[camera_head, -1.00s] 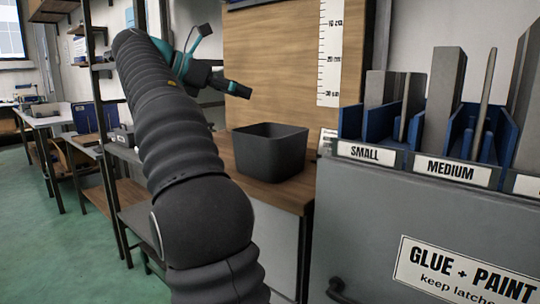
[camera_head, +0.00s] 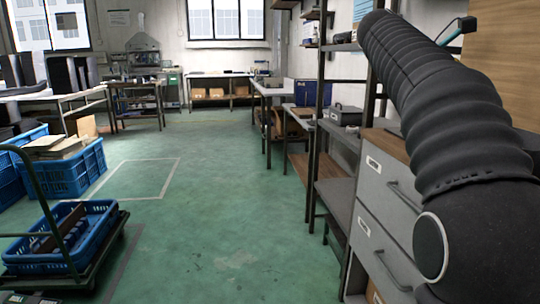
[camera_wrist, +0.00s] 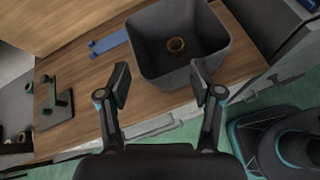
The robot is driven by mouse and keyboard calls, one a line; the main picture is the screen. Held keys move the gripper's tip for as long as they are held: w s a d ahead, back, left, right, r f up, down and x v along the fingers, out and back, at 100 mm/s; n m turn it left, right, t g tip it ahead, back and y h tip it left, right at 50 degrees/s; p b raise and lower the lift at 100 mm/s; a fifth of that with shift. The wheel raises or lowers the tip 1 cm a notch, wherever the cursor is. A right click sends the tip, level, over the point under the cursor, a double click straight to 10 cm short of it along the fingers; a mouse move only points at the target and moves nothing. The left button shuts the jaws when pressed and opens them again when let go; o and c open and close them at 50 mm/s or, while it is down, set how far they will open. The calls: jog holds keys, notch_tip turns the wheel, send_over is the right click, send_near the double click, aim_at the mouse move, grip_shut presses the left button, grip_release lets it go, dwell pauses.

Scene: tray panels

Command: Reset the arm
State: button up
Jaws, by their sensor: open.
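On the counter lie a blue flat piece (camera_wrist: 108,42) and a dark stand with green parts (camera_wrist: 55,100). A drawer cabinet (camera_head: 385,215) and shelf rack are at right. A trolley with a blue crate (camera_head: 65,240) stands at left. The green floor between is open.

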jog(key=s+a+f+m+t+y, duration=0.2)
jog(key=s+a+f+m+y, duration=0.2)
jog(key=f, duration=0.7)
jog(key=s+a+f+m+t+y, duration=0.2)
jog(key=s+a+f+m+y, duration=0.2)
jog(key=s+a+f, duration=0.5)
jog(key=s+a+f+m+t+y, duration=0.2)
jog(key=s+a+f+m+y, duration=0.2)
jog(key=a+f, duration=0.8)
notch_tip(320, 180, down, 3)
jog(key=shift+s+a+f+m+t, duration=0.2)
jog(key=shift+s+a+m+t, duration=0.2)
jog(key=shift+s+m, duration=0.7)
jog(key=shift+s, duration=0.1)
